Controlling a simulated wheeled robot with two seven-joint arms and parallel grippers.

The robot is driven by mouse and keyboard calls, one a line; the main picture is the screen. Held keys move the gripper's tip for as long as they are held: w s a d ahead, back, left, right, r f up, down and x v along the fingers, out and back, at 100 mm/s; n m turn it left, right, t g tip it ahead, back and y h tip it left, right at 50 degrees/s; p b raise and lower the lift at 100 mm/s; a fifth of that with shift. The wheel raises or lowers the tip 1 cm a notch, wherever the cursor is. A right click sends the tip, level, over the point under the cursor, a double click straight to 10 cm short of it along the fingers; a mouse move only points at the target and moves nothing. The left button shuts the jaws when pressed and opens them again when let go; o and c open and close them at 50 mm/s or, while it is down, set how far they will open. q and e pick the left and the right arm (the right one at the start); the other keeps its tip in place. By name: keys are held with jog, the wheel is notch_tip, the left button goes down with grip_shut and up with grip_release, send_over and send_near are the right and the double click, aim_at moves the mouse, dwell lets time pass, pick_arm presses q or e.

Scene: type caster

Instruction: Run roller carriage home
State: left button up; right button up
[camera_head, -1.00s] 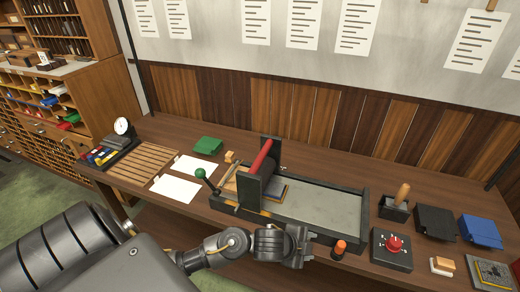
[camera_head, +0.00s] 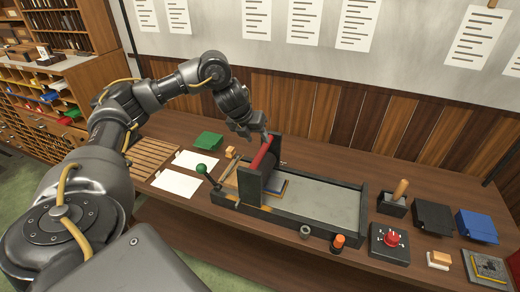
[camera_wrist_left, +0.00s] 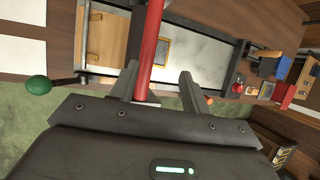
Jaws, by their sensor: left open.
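The roller carriage stands near the left end of the press bed (camera_head: 325,198), with dark side plates (camera_head: 250,190) and a red roller bar (camera_head: 264,152) across its top. My left gripper (camera_head: 262,138) is above the far end of the red bar. In the left wrist view the red bar (camera_wrist_left: 151,50) runs between the open fingers of my left gripper (camera_wrist_left: 160,85). I cannot tell whether the fingers touch it. A lever with a green knob (camera_head: 201,170) is at the bed's left end. My right gripper is out of view.
Right of the bed are a red knob box (camera_head: 390,240), a holder with a wooden handle (camera_head: 394,205), and black and blue boxes (camera_head: 477,227). An orange-topped piece (camera_head: 338,241) stands at the front. White sheets (camera_head: 178,181) lie left.

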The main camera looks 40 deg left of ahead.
aim_at(261, 150)
pick_arm(q)
jog(key=w+f, duration=0.1)
jog(key=f, duration=0.1)
jog(key=w+a+f+b, duration=0.1)
jog(key=f, duration=0.1)
jog(key=f+b, duration=0.1)
jog(key=f, duration=0.1)
jog(key=shift+w+a+f, duration=0.2)
jog(key=shift+w+f, duration=0.15)
jog(key=shift+w, duration=0.05)
jog(key=shift+w+f, duration=0.25)
jog(key=shift+p+x, duration=0.35)
jog(key=shift+x, duration=0.4)
jog(key=shift+f, duration=0.1)
jog(key=shift+c, duration=0.2)
grip_shut()
